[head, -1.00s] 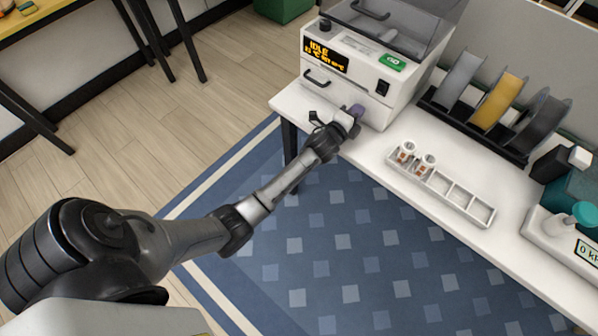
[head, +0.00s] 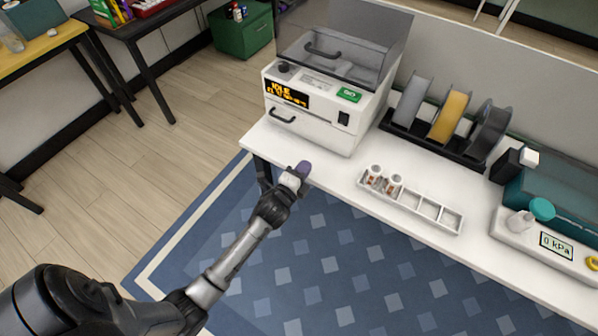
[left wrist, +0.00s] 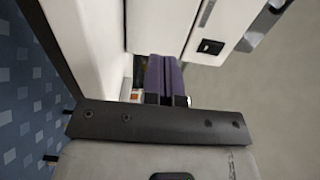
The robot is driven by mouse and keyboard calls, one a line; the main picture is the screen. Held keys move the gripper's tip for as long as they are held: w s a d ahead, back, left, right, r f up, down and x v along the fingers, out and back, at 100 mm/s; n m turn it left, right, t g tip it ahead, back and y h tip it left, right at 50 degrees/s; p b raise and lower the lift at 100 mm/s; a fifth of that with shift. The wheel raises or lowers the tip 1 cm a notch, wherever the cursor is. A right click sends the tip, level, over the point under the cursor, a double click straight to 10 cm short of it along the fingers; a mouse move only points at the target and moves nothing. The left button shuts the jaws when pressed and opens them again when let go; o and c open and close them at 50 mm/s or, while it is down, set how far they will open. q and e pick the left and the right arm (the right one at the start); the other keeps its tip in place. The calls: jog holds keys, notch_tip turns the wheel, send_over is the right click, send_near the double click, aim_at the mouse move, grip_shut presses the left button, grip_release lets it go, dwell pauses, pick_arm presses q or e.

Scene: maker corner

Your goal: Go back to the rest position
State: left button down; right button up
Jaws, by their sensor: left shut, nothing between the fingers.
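My left gripper (head: 304,167) is at the front edge of the white table, in front of the white machine (head: 330,125). Its purple fingertips are pressed together, with nothing between them. The left wrist view shows the same purple fingers (left wrist: 164,78) side by side, with the machine's white body (left wrist: 165,25) beyond them. My right gripper is in neither view.
A white tray (head: 427,229) with two small vials in its left compartments lies right of my gripper. Behind it stands a rack of spools (head: 447,117). A pressure device (head: 520,230) is at the right. Open floor and a blue rug (head: 330,262) lie in front.

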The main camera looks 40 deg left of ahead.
pick_arm(q)
jog(key=shift+s+d, duration=0.2)
jog(key=shift+s, duration=1)
